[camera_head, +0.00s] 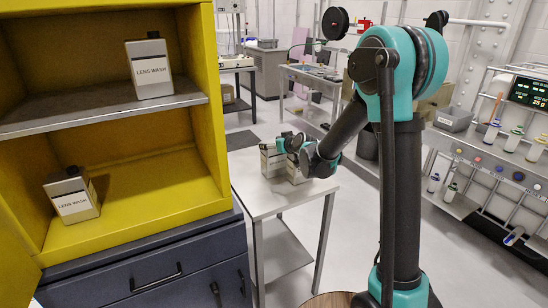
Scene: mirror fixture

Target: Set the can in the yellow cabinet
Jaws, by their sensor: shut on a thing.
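The yellow cabinet (212,110) stands open at the left on a dark drawer base. A can labelled LENS WASH (149,68) is on its upper shelf (60,119). Another LENS WASH can (72,196) is on its lower yellow floor. My gripper (288,147) is over the small white table (262,203), to the right of the cabinet. It is shut on a pale can (296,170), partly hidden by my arm. Another pale can (270,161) stands close to its left. I cannot tell whether the held can touches the table.
The dark drawer base (150,262) has protruding handles. A rack (490,165) with several bottles stands at the right. A workbench (310,76) is at the back. Open floor lies behind the small table, and the cabinet's lower floor has bare room at right.

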